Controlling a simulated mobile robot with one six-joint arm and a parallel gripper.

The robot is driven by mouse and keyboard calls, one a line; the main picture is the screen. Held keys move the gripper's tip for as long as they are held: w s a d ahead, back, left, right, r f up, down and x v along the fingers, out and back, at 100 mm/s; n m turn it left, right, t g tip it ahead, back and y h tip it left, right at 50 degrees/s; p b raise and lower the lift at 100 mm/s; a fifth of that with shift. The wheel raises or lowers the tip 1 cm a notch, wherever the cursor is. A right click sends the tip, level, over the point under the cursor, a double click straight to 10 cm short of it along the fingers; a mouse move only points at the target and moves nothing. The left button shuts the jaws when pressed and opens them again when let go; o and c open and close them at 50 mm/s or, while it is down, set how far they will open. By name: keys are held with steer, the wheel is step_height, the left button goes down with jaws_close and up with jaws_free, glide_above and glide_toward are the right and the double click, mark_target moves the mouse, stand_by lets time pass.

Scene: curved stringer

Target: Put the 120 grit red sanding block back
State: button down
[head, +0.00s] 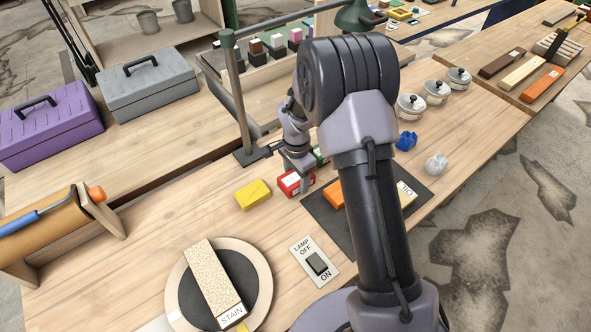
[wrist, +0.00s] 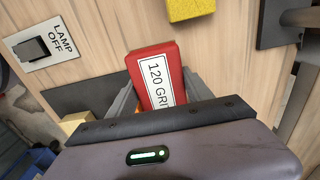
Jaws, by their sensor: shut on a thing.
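The red sanding block (head: 290,183) is in my gripper (head: 303,172), beside the dark mat (head: 322,215) on the workbench. In the wrist view the block (wrist: 150,62) shows a white label reading "120 GRI", the rest hidden by my gripper. My gripper's fingers (wrist: 157,95) are shut on either side of it. I cannot tell whether it touches the bench or hangs just above. On the mat, an orange block (head: 335,195) and a cream labelled block (head: 406,194) are partly hidden by my arm.
A yellow block (head: 253,194) lies just left of the red one. A lamp switch plate (head: 315,262) and a round turntable (head: 262,268) with a block marked "STAIN" (head: 213,280) are nearer. The lamp post base (head: 252,156) stands behind. Blue (head: 406,141) and white crumpled lumps (head: 436,163) lie right.

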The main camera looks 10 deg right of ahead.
steer(key=w, duration=0.4)
steer(key=w+b, duration=0.1)
steer(key=w, duration=0.1)
steer(key=shift+w+d+f, duration=0.3)
steer(key=shift+w+f, duration=0.05)
steer(key=shift+w, duration=0.05)
steer(key=shift+w+f, duration=0.15)
steer(key=shift+f, duration=0.1)
steer(key=shift+f+b, duration=0.7)
steer(key=shift+f, duration=0.75)
